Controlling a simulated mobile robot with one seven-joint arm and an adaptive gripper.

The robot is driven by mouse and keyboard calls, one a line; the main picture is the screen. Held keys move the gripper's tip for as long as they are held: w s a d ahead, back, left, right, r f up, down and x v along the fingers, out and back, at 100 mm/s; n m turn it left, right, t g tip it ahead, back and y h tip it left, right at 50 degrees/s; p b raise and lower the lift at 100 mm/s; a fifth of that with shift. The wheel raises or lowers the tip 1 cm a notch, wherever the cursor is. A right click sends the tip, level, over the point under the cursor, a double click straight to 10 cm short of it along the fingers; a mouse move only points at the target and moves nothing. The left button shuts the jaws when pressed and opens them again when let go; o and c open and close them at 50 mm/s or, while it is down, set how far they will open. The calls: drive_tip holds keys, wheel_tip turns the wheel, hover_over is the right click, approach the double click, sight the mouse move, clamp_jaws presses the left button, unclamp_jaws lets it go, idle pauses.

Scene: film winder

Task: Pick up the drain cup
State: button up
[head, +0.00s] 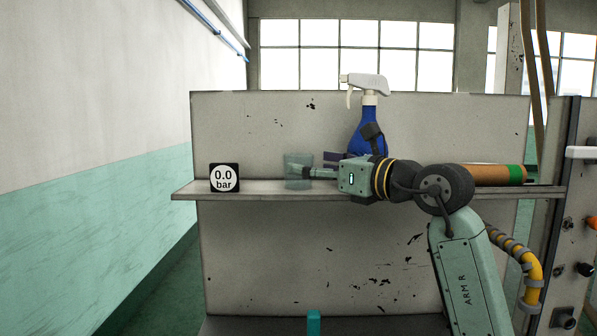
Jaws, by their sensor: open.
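The drain cup appears to be the translucent teal cup (292,163), standing upright on the narrow shelf, left of my gripper. My gripper (320,166) reaches in from the right, pointing left, with its fingers spread. The nearer finger overlaps the cup's right side in the head view. I cannot tell whether it touches the cup or is only in front of it. The farther dark finger is partly hidden, and its tip's position relative to the cup is unclear.
A blue spray bottle (366,122) with a white head stands behind my gripper. An orange-brown cylinder (495,174) lies at right. The shelf between display and cup is clear.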

sight(310, 164)
drive_tip(key=p+x, duration=0.1)
drive_tip(key=x, duration=0.3)
drive_tip(key=shift+a+r, duration=0.1)
drive_tip(key=shift+w+a, duration=0.2)
drive_tip(key=shift+w, duration=0.1)
drive_tip(key=shift+c, duration=0.5)
drive_tip(key=c, duration=1.1)
